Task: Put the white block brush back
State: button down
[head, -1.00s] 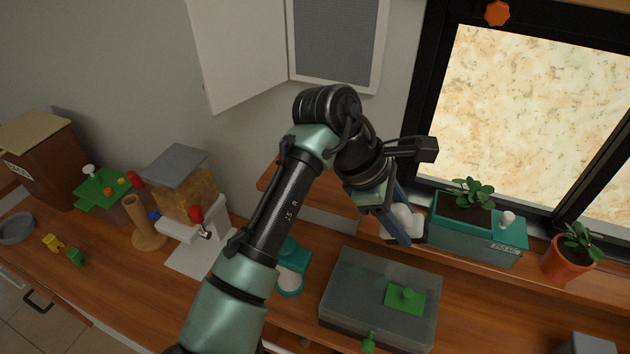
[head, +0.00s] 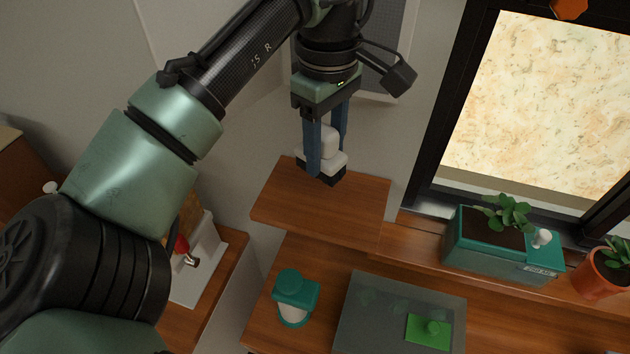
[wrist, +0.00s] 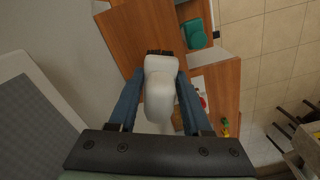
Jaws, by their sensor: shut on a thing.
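The white block brush (head: 330,143) has a pale rounded body and a dark bristle base. My gripper (head: 327,150) is shut on it, with a blue finger on each side, and the bristles point down. In the head view the brush appears over the back of a small raised wooden shelf (head: 325,205). I cannot tell whether the bristles touch the shelf. In the wrist view the white body of the brush (wrist: 160,85) sits between the two fingers, with the wooden shelf (wrist: 140,35) beyond it.
A teal-lidded container (head: 295,292) stands below the shelf. A teal planter (head: 500,250) and a potted plant (head: 600,272) line the window sill. The shelf top looks bare.

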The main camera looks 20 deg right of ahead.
aim_at(326, 131)
notch_tip(326, 131, down, 9)
jog(key=shift+s+r+p, duration=0.15)
jog(key=shift+p, duration=0.75)
jog(key=shift+c, duration=1.7)
grip_release()
notch_tip(326, 131, up, 12)
jog(key=b, duration=0.2)
jog(key=shift+b, duration=0.35)
